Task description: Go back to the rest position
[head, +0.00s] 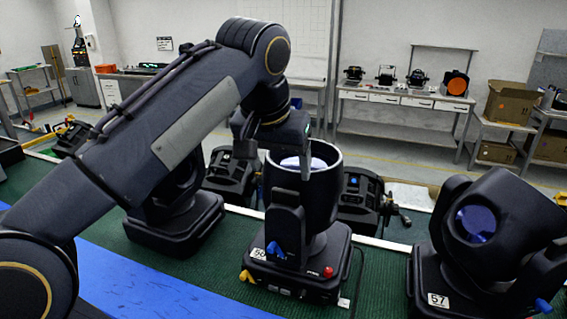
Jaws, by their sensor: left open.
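My left arm reaches in from the left, and my left gripper (284,150) points down at the open top of the middle black stage light (285,225). The gripper is open. One finger shows against the light's rim; whether it touches the rim I cannot tell. The middle light stands upright on its base, with a partly hidden number label, a blue knob and a yellow one. Another black light (175,222) stands to the left, partly behind my arm. A tilted light (490,240) labelled 57 stands at the right. My right gripper is not in view.
The lights stand on a green bench top (225,268) with a blue strip (150,285) along its near side. More black units (357,203) sit behind them. Workbenches (400,97) with lamps and cardboard boxes (508,102) line the far wall. Open floor lies between.

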